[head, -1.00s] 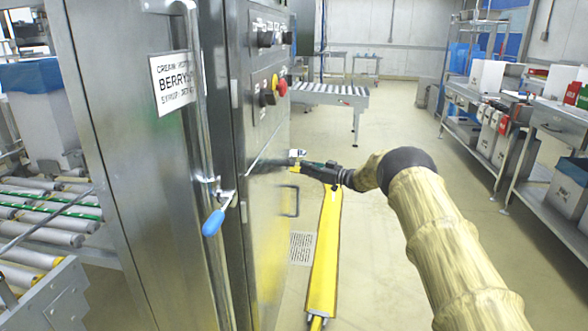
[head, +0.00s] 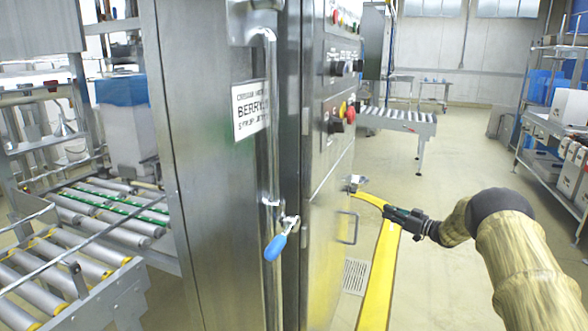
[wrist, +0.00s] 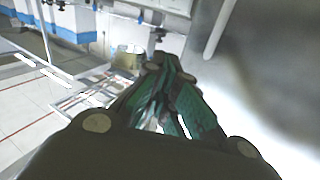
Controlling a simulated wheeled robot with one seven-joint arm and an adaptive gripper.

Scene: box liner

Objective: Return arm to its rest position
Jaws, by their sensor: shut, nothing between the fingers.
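My arm reaches in from the lower right of the head view in a pale sleeve. My gripper (head: 388,211) is shut and empty, in the open air to the right of the steel cabinet (head: 205,150), above the yellow floor strip. In the wrist view the dark green fingers of my gripper (wrist: 168,100) lie close together with nothing held. The cabinet's blue-handled lever (head: 276,246) is left of the gripper and apart from it.
A roller conveyor (head: 110,225) runs at the left of the cabinet. A yellow strip (head: 381,275) crosses the floor under the gripper. A shelf with boxes (head: 545,130) stands at the right. A short roller table (head: 400,120) stands farther back. The aisle floor between is clear.

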